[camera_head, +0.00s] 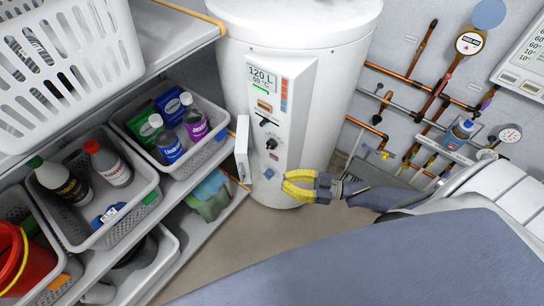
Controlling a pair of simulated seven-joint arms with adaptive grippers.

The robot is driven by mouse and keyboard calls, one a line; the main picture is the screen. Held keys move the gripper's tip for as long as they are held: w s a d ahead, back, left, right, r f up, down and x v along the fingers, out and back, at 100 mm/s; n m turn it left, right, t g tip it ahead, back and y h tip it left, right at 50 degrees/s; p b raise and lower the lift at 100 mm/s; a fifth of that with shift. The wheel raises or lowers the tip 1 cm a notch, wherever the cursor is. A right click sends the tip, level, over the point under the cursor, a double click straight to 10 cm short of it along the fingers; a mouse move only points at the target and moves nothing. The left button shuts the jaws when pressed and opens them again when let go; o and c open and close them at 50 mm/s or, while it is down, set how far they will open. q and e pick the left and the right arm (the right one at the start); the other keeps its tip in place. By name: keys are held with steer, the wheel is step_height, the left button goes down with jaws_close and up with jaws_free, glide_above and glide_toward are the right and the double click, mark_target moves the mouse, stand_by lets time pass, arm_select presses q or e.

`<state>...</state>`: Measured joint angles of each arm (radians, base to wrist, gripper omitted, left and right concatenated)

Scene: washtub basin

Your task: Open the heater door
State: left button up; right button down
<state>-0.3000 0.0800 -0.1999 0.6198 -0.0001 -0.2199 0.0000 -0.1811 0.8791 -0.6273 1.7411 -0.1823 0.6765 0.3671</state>
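The heater is a large white cylinder (325,100) at the top centre of the head view. Its front panel has a display, a small light, dark knobs and a blue switch. A narrow white door (242,150) stands out from the left edge of this panel, swung open, so the panel face shows. My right gripper (287,184), with yellow fingers, is just in front of the heater's lower part, to the right of the door and apart from it. Its fingers appear spread, with nothing seen between them. My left gripper is not in view.
A shelf unit (172,33) on the left holds a white basket (65,85) and bins of bottles (195,122). A red bucket (22,255) is at lower left. Copper pipes (400,78) and gauges line the right wall. Bare floor shows below the heater.

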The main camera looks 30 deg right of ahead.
glide_above(248, 176)
steer(key=s+a, duration=0.1)
steer(key=s, duration=0.2)
steer(key=shift+s, duration=0.15)
stand_by(0.3)
